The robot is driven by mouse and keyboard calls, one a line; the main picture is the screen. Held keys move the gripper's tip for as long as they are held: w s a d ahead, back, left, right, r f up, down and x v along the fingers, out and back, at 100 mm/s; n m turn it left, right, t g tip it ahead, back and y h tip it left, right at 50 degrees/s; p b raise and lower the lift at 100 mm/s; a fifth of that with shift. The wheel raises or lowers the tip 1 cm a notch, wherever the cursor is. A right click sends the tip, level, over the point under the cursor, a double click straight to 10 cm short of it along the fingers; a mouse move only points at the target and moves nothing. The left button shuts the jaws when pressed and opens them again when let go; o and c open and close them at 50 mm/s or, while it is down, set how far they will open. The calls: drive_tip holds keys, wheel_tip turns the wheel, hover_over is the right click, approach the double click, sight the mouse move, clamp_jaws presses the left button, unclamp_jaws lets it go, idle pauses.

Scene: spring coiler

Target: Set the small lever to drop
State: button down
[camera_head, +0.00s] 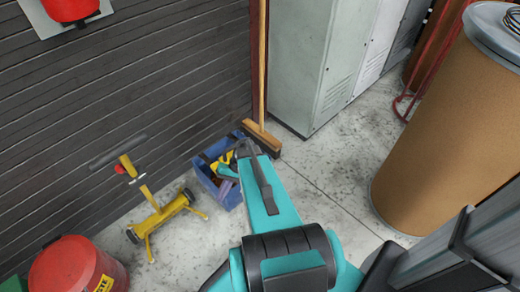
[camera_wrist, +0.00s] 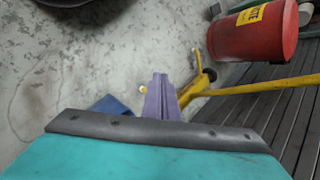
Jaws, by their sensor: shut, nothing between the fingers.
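A yellow wheeled jack (camera_head: 160,212) stands on the floor at the left in the head view. It has dark wheels, a yellow post, a red knob (camera_head: 119,169) and a dark bar (camera_head: 118,151) near its top. I cannot tell which part is the small lever. In the wrist view the yellow frame (camera_wrist: 250,88) runs behind and to the right of my gripper. My gripper (camera_wrist: 160,80) has purple fingers, shut and empty. In the head view my gripper (camera_head: 227,174) is partly hidden by my arm and overlaps the blue crate, right of the jack.
A blue crate (camera_head: 204,183) with tools is by the wall. A broom (camera_head: 262,137) leans behind it. A red waste drum (camera_head: 75,272) stands at front left, a brown drum (camera_head: 450,130) at right, grey lockers (camera_head: 310,60) at back.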

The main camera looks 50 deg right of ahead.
drive_tip(key=d+m+t+b, duration=0.4)
drive_tip(key=d+t+b, duration=0.6)
drive_tip(key=d, duration=1.8)
drive_tip(key=s+d+r+b, duration=0.2)
drive_tip(key=d, duration=0.3)
drive_tip(key=s+d+r+m+t+h+b, duration=0.1)
drive_tip(key=s+d+r+b, duration=0.1)
drive_tip(key=d, duration=0.3)
drive_tip(key=shift+s+h+b, duration=0.3)
drive_tip(key=shift+s+b, duration=0.1)
drive_tip(key=shift+b, duration=0.15)
drive_tip(key=w+r+b+x, duration=0.1)
drive_tip(key=b+x, duration=0.5)
drive_tip(key=x, duration=0.7)
drive_tip(key=shift+a+r, duration=0.15)
drive_tip(key=shift+r, duration=0.25)
drive_tip(key=shift+w, duration=0.15)
